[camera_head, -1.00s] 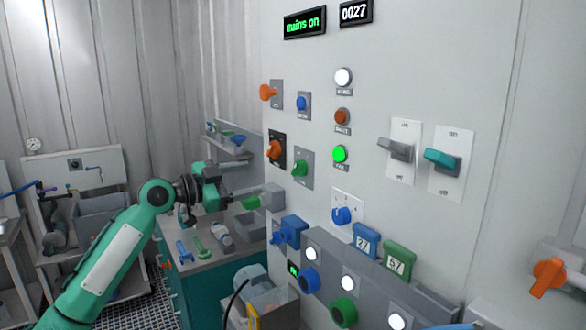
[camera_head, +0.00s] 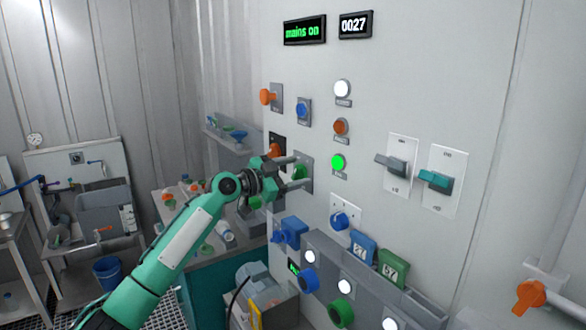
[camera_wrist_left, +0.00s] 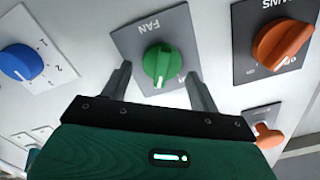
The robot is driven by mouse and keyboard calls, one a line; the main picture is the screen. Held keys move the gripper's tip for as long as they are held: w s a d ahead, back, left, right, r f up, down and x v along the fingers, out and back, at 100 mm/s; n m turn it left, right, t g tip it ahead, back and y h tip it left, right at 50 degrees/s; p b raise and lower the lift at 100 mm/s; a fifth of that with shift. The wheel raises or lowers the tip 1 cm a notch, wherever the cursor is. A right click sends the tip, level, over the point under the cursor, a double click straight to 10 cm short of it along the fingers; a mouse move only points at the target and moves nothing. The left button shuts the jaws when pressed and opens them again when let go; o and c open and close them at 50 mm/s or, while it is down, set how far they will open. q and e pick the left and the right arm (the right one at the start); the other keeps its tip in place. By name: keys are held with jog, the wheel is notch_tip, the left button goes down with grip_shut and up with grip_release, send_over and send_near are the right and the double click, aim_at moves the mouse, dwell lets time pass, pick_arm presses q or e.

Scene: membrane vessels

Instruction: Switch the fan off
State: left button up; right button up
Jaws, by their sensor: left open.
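The fan knob (camera_wrist_left: 162,64) is green and round with a raised grip bar, on a grey plate (camera_wrist_left: 135,40) marked FAN in the left wrist view. In the head view the same knob (camera_head: 300,172) sits on the white panel, partly hidden by my gripper. My left gripper (camera_wrist_left: 158,82) is open, with one finger on each side of the knob and a gap at both sides. It also shows in the head view (camera_head: 303,170), its fingers pointing at the panel. A lit green lamp (camera_head: 338,162) is to the right of the knob. My right gripper is out of view.
An orange knob (camera_wrist_left: 283,45) on a dark plate and a blue numbered knob (camera_wrist_left: 20,62) flank the fan knob. The panel (camera_head: 430,90) also carries two lever switches (camera_head: 395,165) (camera_head: 435,180). A bench with loose items stands below left.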

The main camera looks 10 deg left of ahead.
pick_arm(q)
jog(key=shift+c, duration=0.4)
jog(key=c, duration=0.9)
jog(key=shift+n, duration=0.3)
jog(key=shift+w+n+b, duration=0.1)
jog(key=shift+n+b, duration=0.5)
jog(key=shift+n, duration=0.4)
jog(key=shift+w+a+n, duration=0.1)
jog(key=shift+a+n, duration=0.05)
jog(key=shift+n, duration=1.4)
jog(key=shift+w+a+n, duration=0.15)
jog(key=shift+n, duration=1.35)
jog(key=shift+w+a+n, duration=0.1)
jog(key=shift+a+n, duration=0.05)
jog(key=shift+n, duration=1.4)
